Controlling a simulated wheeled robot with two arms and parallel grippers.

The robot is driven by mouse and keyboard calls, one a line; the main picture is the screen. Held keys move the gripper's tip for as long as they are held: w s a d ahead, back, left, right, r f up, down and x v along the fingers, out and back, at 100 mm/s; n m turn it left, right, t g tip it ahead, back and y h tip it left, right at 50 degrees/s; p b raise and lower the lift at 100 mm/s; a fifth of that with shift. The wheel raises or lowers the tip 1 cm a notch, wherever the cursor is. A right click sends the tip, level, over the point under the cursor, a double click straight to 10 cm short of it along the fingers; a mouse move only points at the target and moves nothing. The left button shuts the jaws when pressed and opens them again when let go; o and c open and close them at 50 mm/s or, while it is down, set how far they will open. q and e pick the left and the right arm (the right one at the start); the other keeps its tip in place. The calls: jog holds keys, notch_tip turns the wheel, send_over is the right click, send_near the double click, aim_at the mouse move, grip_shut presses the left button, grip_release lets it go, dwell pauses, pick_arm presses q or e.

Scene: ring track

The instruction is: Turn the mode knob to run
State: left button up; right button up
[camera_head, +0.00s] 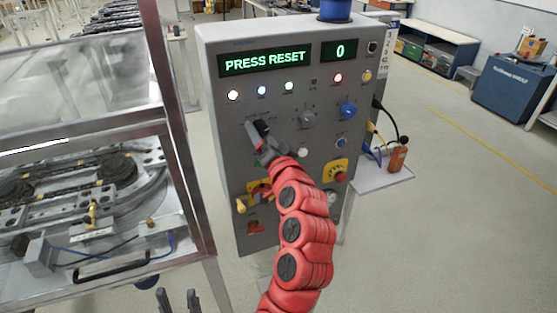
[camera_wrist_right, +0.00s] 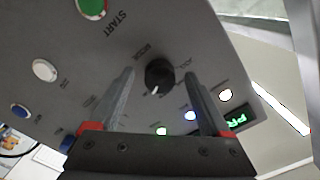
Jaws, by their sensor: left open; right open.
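The black mode knob (camera_wrist_right: 159,75) is on the grey control panel (camera_head: 225,100), with "MODE" printed beside it. Its white pointer mark points down and slightly left in the right wrist view; the position labels are too small to read. My right gripper (camera_head: 259,134) is open in front of the panel. In the right wrist view its fingers stand either side of the knob, with gaps, and I cannot tell the depth left. In the head view the gripper largely hides the knob. My left gripper (camera_head: 178,301) is open and empty at the bottom edge, away from the panel.
The panel display (camera_head: 265,60) reads "PRESS RESET", the counter (camera_head: 340,50) "0". A grey knob (camera_head: 308,118) and a blue knob (camera_head: 348,110) are nearby. A green START button (camera_wrist_right: 92,8) is close to the mode knob. A glazed machine enclosure (camera_head: 90,130) stands left.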

jog(key=p+v, duration=1.6)
jog(key=p, duration=0.2)
jog(key=shift+s+p, duration=0.3)
jog(key=shift+p, duration=0.1)
jog(key=shift+d, duration=0.1)
